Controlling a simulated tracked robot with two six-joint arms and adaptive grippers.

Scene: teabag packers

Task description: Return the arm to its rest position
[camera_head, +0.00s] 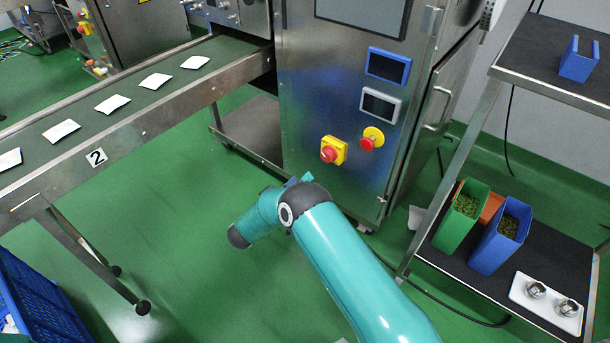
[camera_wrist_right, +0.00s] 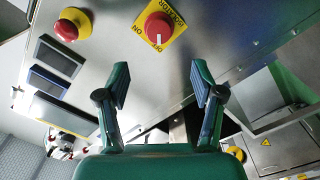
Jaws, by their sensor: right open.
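My teal right arm (camera_head: 350,260) comes in from the lower right of the head view and bends in front of the steel machine. Its gripper is mostly hidden there behind the dark wrist joint; only a small teal part shows. In the right wrist view my right gripper (camera_wrist_right: 160,85) is open, with its two fingers apart and nothing between them. Beyond the fingers is the machine's front (camera_head: 330,100), with a red rotary switch on a yellow plate (camera_wrist_right: 158,28). My left gripper is not in view.
A conveyor (camera_head: 130,120) carrying several white teabag packets runs along the left. A shelf rack (camera_head: 470,270) at the right holds green and blue bins and a white tray. A blue crate (camera_head: 40,300) is at the lower left. Green floor (camera_head: 200,280) around the arm is clear.

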